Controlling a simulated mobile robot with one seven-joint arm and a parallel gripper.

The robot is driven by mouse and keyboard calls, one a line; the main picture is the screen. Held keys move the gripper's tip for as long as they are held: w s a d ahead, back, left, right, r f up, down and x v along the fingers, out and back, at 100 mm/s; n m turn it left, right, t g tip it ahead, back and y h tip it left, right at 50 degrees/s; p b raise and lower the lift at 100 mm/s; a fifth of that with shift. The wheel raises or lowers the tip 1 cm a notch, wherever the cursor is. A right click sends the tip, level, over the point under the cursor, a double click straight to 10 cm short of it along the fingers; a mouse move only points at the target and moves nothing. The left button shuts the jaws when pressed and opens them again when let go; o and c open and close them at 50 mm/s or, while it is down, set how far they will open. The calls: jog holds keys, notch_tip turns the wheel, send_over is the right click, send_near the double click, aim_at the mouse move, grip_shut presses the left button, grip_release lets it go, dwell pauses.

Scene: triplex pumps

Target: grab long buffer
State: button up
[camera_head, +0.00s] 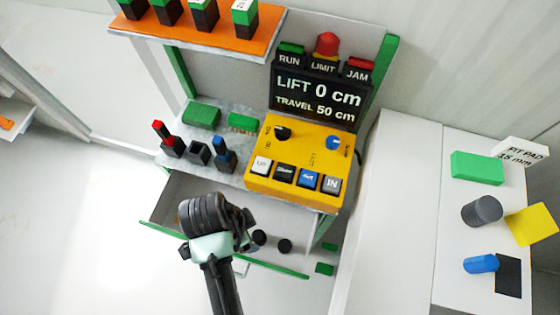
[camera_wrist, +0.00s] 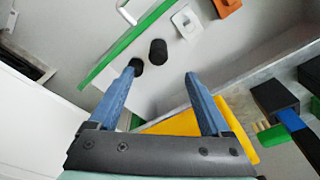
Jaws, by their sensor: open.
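Two black round pieces stand in the open drawer (camera_head: 170,208). In the wrist view one (camera_wrist: 157,52) shows as a taller cylinder and looks like the long buffer; the other (camera_wrist: 136,68) is partly hidden by a fingertip. The head view also shows two dark pieces, a left one (camera_head: 259,238) and a right one (camera_head: 284,246); I cannot tell their lengths there. My gripper (camera_wrist: 160,76) is open and empty, with blue fingers pointing toward the drawer. The taller cylinder appears between and beyond the fingertips. In the head view my wrist hides part of the drawer.
A yellow control box (camera_head: 300,155) stands on the bench behind the drawer. Red, black and blue-topped pieces (camera_head: 222,157) stand beside it. The drawer's green front edge (camera_wrist: 130,42) is close to the pieces. A side counter (camera_head: 400,200) holds a grey cylinder (camera_head: 482,210) and a blue cylinder (camera_head: 480,263).

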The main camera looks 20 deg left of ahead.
aim_at(257, 237)
jog(key=f, duration=0.7)
jog(key=shift+w+d+f, duration=0.15)
jog(key=shift+d+f, duration=0.1)
jog(key=shift+f, duration=0.1)
jog(key=shift+w+d+f, duration=0.15)
jog(key=shift+d+f, duration=0.05)
jog(key=shift+f, duration=0.65)
jog(key=shift+w+d+f, duration=0.2)
jog(key=shift+f, duration=0.65)
jog(key=shift+w+d+f, duration=0.15)
jog(key=shift+d+f, duration=0.05)
jog(key=shift+f, duration=0.65)
grip_shut()
